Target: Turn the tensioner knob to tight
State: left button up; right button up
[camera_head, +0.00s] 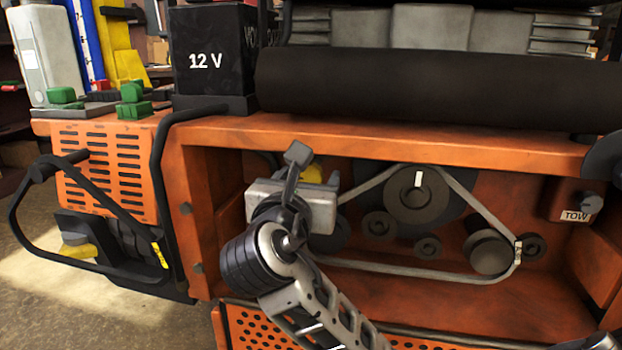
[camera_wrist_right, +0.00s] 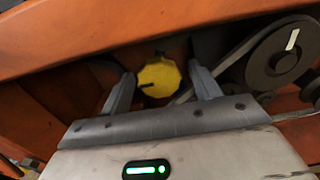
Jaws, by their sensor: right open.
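The tensioner knob (camera_wrist_right: 159,77) is yellow and faceted, with a dark pointer mark on its face towards the lower left in the right wrist view. It sits on the orange back wall inside the engine bay. In the head view only a small yellow part of the knob (camera_head: 311,173) shows behind my right gripper (camera_head: 315,168). My right gripper is open. In the right wrist view its two fingers (camera_wrist_right: 161,80) stand apart, one on each side of the knob. I cannot tell whether they touch it. My left gripper is not in view.
A pale belt (camera_head: 400,270) runs around several dark pulleys (camera_head: 416,195) right of the knob. The orange frame edge (camera_head: 400,142) runs above the bay. A 12 V battery (camera_head: 210,62) stands above left.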

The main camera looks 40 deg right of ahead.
jog(key=shift+x, duration=1.3)
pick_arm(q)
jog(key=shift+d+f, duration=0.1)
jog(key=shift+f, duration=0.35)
